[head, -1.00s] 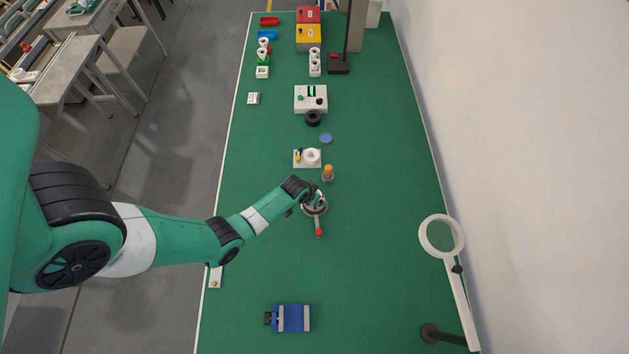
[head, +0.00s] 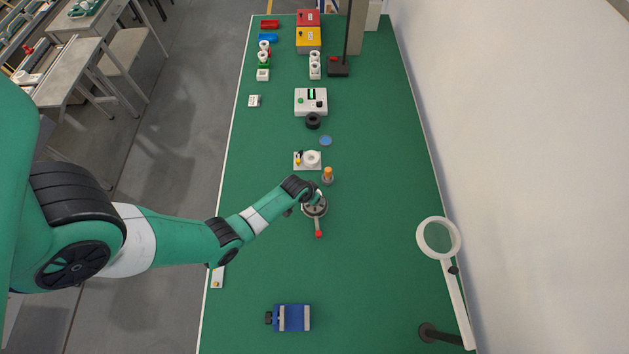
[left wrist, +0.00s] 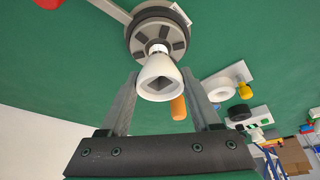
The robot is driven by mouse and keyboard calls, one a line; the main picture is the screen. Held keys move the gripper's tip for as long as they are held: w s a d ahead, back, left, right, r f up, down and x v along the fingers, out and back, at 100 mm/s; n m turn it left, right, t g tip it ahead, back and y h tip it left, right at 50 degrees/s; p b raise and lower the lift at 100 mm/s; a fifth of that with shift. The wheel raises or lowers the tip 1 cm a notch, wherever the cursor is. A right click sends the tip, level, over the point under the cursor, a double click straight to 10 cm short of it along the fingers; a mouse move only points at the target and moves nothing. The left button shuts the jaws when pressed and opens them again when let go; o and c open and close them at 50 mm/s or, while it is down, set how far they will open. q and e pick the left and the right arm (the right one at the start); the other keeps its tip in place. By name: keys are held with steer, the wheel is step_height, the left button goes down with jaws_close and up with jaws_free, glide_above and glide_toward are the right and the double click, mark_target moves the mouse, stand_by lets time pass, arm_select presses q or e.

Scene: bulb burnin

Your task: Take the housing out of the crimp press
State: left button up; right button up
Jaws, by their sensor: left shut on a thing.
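The crimp press (head: 314,210) is a round grey device with a red-knobbed lever in the middle of the green table. The left wrist view shows its slotted grey disc (left wrist: 158,38). The housing (left wrist: 157,78) is a white bell shape with a dark square opening at its wide end. My left gripper (left wrist: 161,75) is shut on the housing, one finger on each side. The housing's narrow end lines up with the press centre; I cannot tell whether it is still seated or just above. In the head view my left gripper (head: 316,195) is right over the press and largely hides the housing.
An orange-topped peg (head: 328,174) stands close behind the press. A white plate (head: 301,162) with a ring and yellow part lies farther back. A blue fixture (head: 292,318) is at the front, a magnifier (head: 438,238) at the right.

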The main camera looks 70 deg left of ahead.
arm_select(q)
steer(key=s+d+r+p, duration=0.6)
steer(key=d+r+p, duration=0.4)
steer(key=d+p, duration=0.2)
steer(key=shift+d+r, duration=0.35)
steer(key=shift+r, duration=0.05)
steer(key=shift+s, duration=0.1)
